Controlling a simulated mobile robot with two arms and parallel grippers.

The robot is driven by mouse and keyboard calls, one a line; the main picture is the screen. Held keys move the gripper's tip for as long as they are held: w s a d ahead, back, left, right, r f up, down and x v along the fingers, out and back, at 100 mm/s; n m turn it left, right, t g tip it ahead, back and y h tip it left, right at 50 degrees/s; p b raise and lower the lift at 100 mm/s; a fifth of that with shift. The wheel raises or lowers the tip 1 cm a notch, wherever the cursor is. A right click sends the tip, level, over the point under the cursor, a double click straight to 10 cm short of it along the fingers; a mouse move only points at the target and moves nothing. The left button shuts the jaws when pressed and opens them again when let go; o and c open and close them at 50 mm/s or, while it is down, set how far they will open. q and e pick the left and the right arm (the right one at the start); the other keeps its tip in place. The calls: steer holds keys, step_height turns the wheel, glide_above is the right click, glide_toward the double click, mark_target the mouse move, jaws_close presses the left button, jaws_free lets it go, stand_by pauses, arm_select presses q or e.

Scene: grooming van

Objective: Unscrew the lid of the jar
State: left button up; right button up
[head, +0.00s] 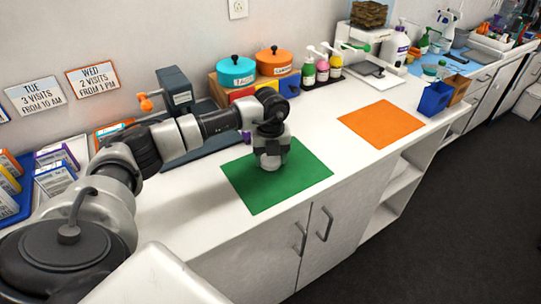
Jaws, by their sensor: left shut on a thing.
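My left gripper (269,154) points down over the green mat (258,191) on the white counter. It is shut on a small pale thing (270,163), which seems to be the jar, at its top end. The gripper hides most of it, so I cannot tell the lid from the body. The jar stands on or just above the green mat. My right gripper is not in view.
An orange mat (381,123) lies to the right with clear counter around it. Behind stand a teal pot (236,72), an orange pot (274,61) and several pump bottles (322,68). A blue bin (435,98) stands near the right front edge.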

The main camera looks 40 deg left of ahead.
arm_select(q)
steer(key=shift+f, duration=0.15)
steer(key=o, duration=1)
